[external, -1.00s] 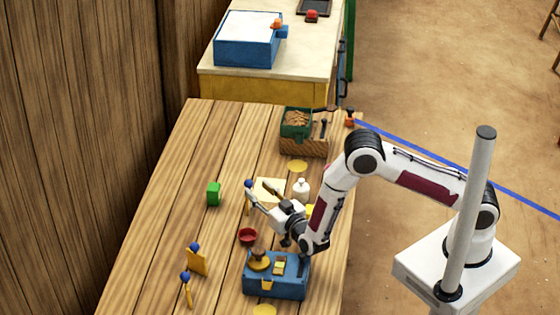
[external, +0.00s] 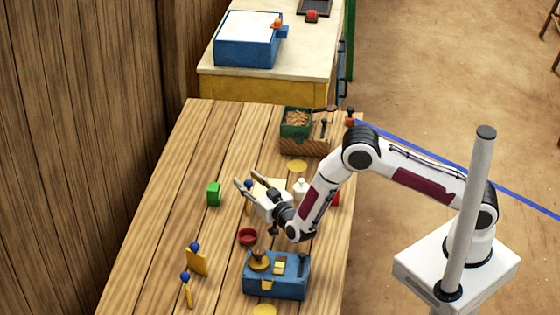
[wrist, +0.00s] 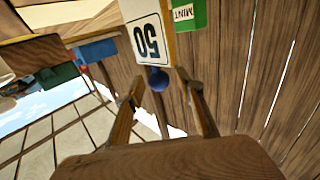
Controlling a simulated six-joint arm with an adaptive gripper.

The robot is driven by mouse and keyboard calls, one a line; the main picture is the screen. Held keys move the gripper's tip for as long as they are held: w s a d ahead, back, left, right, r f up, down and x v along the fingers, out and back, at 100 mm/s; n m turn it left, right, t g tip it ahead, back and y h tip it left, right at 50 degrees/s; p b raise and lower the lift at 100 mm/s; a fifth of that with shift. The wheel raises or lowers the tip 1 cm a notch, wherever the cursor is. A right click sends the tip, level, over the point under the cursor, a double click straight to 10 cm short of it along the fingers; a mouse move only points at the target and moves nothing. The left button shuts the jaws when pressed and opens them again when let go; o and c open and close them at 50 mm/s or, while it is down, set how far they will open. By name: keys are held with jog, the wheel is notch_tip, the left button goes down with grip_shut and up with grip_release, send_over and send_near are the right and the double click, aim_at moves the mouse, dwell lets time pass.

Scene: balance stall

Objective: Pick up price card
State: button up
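A price card (wrist: 147,42) with a black "50" on white shows in the wrist view, with a blue ball (wrist: 157,79) at its end. In the external view it is a thin yellow upright (external: 247,206) with the blue ball (external: 248,184) on top, partly hidden by my gripper (external: 250,179). My gripper (wrist: 160,87) is open, its fingers spread either side of the ball in the wrist view. I cannot tell whether the ball is between the fingertips or beyond them. No contact is visible.
A green box (external: 213,194), labelled MINT in the wrist view (wrist: 188,14), stands left of the card. A red bowl (external: 248,236), a blue scale (external: 276,277), a white bottle (external: 301,187) and two more yellow cards (external: 197,261) (external: 187,291) are nearby. The table's left side is mostly clear.

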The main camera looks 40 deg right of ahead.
dwell(0.4)
jog(key=c, duration=1)
jog(key=shift+c, duration=0.2)
jog(key=shift+r, duration=0.1)
jog(key=shift+r, duration=4.9)
